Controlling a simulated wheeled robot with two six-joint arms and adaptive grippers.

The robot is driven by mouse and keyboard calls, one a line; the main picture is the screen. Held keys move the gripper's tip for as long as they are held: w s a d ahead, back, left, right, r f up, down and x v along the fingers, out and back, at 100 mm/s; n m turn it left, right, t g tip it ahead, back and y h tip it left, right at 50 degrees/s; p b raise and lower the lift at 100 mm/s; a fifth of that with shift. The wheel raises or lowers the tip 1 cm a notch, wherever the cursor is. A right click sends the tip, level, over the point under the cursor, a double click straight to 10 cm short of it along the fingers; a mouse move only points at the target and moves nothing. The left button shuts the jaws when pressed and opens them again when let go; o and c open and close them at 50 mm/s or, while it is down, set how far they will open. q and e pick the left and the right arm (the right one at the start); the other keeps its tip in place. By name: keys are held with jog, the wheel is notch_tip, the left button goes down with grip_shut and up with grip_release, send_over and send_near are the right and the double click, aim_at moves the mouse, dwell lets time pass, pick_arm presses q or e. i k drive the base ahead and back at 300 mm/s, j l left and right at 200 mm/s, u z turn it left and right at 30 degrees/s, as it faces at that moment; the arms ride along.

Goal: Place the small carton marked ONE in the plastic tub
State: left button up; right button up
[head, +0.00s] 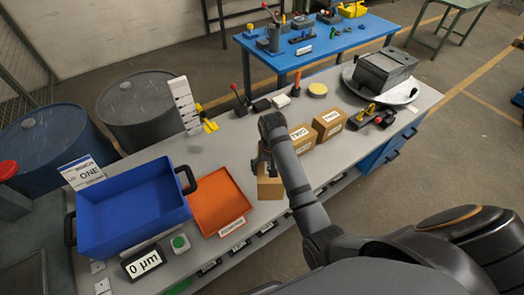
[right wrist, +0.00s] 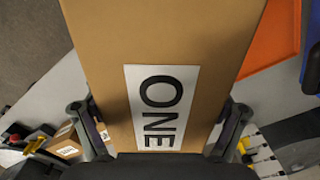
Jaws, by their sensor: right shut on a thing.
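The small carton marked ONE (right wrist: 190,50) fills the middle of the right wrist view, its white label between the fingers. My right gripper (head: 266,170) is shut on it. In the head view the brown carton (head: 269,189) shows just below the gripper, to the right of the orange tray; my arm partly covers it. How high it is above the table is hard to tell. The blue plastic tub (head: 135,232), with dark handles, stands at the left end of the table and looks empty. A card reading ONE (head: 82,171) stands at its back left. My left gripper is not in view.
An orange tray (head: 221,207) lies between the tub and the carton. Two more cartons (head: 302,137) (head: 330,122) stand behind my arm. A white rack (head: 183,105) rises behind the tray. A display (head: 143,263) and green button (head: 180,243) are in front of the tub.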

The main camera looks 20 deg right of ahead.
aim_at(133, 214)
jog(key=i+j+u, duration=0.1)
jog(key=j+u, duration=0.2)
jog(key=i+j+u, duration=0.25)
jog(key=j+u, duration=0.15)
jog(key=j, duration=0.25)
jog(key=i+j+u, duration=0.2)
jog(key=j, duration=0.2)
jog(key=k, duration=0.05)
